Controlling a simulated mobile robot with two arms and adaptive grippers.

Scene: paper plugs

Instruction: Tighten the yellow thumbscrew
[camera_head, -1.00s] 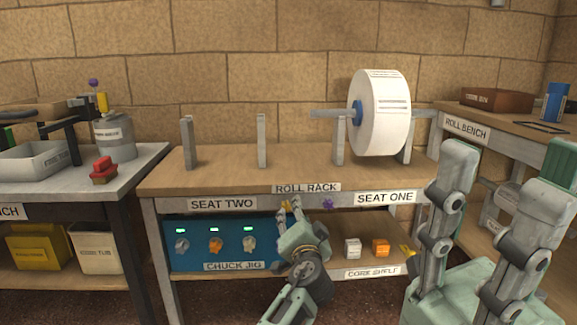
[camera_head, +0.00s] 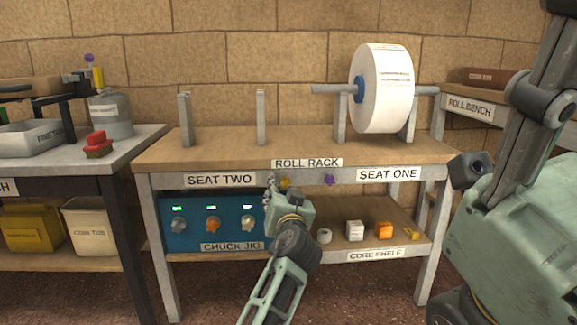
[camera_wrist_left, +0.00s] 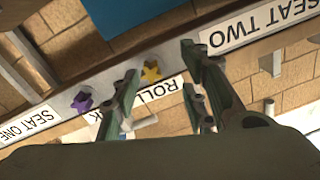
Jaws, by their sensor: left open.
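The yellow thumbscrew (camera_head: 285,182) is a small star-shaped knob on the front rail of the roll rack, under the ROLL RACK label (camera_head: 307,163). My left gripper (camera_head: 272,184) is open in front of the rail, just left of the knob in the head view. In the left wrist view, the yellow thumbscrew (camera_wrist_left: 151,73) shows between the open fingers (camera_wrist_left: 158,68), nearer the left one. I cannot tell how far the fingertips are from it, and no contact shows. A purple thumbscrew (camera_head: 329,180) sits beside it on the rail. My right gripper is not in view.
The roll rack (camera_head: 215,150) carries a large white roll (camera_head: 385,90) on a bar at seat one. Below are the blue chuck jig (camera_head: 185,240) and a shelf (camera_head: 340,245) with small white, orange and yellow items. My own arm parts fill the right side.

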